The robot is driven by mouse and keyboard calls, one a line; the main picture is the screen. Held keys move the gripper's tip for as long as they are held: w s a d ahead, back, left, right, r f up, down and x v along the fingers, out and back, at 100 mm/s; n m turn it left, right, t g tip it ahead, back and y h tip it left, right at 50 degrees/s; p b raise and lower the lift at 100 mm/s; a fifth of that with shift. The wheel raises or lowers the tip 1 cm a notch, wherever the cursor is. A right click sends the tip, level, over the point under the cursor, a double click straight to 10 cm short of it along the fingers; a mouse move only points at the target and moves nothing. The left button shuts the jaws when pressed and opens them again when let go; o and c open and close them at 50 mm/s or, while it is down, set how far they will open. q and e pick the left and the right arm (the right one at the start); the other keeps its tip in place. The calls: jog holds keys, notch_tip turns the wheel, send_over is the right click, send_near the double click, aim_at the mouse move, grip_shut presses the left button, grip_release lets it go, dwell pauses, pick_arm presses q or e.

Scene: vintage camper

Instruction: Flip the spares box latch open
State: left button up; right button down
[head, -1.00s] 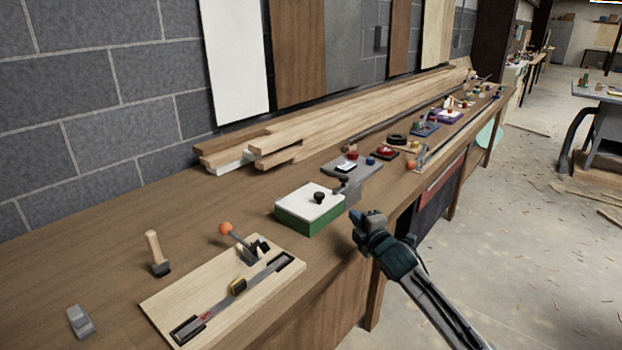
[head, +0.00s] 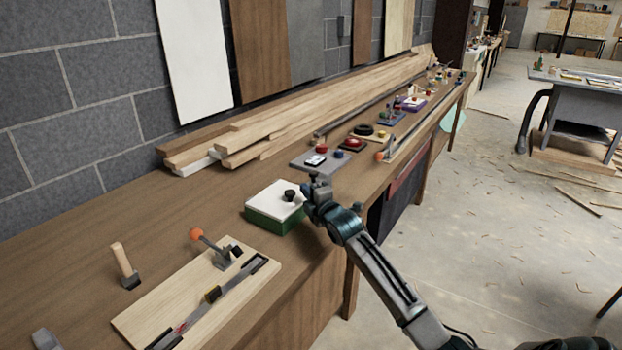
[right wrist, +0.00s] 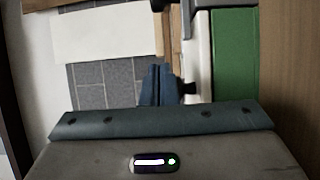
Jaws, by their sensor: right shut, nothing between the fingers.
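The spares box, seemingly the green box with a white lid (head: 270,202) and a black knob, sits near the bench's front edge in the head view. Its green side (right wrist: 235,50) and pale lid edge show in the right wrist view. My right gripper (head: 310,192) is shut and empty at the box's right end, in front of it. Its closed fingers (right wrist: 158,86) point toward the box edge in the right wrist view, close to a small dark piece. I cannot tell whether they touch. The latch is not clearly visible; my gripper covers that end. My left gripper is out of view.
A wooden board with an orange-knobbed lever (head: 198,235) lies in front left. A grey plate with small parts (head: 320,161) lies behind the box. Stacked planks (head: 290,120) run along the wall.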

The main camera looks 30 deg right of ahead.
aim_at(301, 197)
jog(key=w, duration=0.3)
jog(key=shift+w+d, duration=0.15)
jog(key=shift+w, duration=0.2)
jog(key=shift+w+d+p, duration=0.15)
jog(key=shift+d+p, duration=0.35)
jog(key=shift+d, duration=1.45)
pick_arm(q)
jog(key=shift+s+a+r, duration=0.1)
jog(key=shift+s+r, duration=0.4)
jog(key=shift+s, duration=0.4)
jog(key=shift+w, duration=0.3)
